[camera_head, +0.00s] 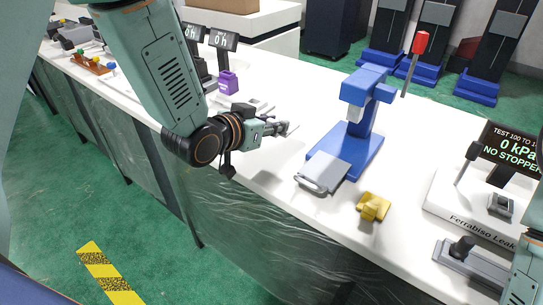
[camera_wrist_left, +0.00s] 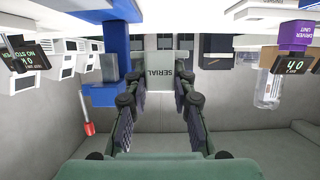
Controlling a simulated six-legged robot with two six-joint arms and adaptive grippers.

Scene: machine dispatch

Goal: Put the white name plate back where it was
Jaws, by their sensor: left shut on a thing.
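My left gripper (camera_head: 277,129) hovers over the front part of the white bench, left of the blue press. In the left wrist view its two fingers (camera_wrist_left: 160,84) are closed on a pale plate marked SERIAL (camera_wrist_left: 168,67), which sits between the fingertips. This is the white name plate as far as I can tell. In the head view the plate is mostly hidden by the fingers. My right gripper is not in view; only part of its arm shows at the right edge.
The blue press (camera_head: 357,135) with a red-knobbed lever and a grey plate (camera_head: 323,172) stands right of the gripper. A yellow block (camera_head: 373,206) lies nearer the front. A purple unit (camera_head: 228,82) stands behind left. A leak tester (camera_head: 470,207) is at the right.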

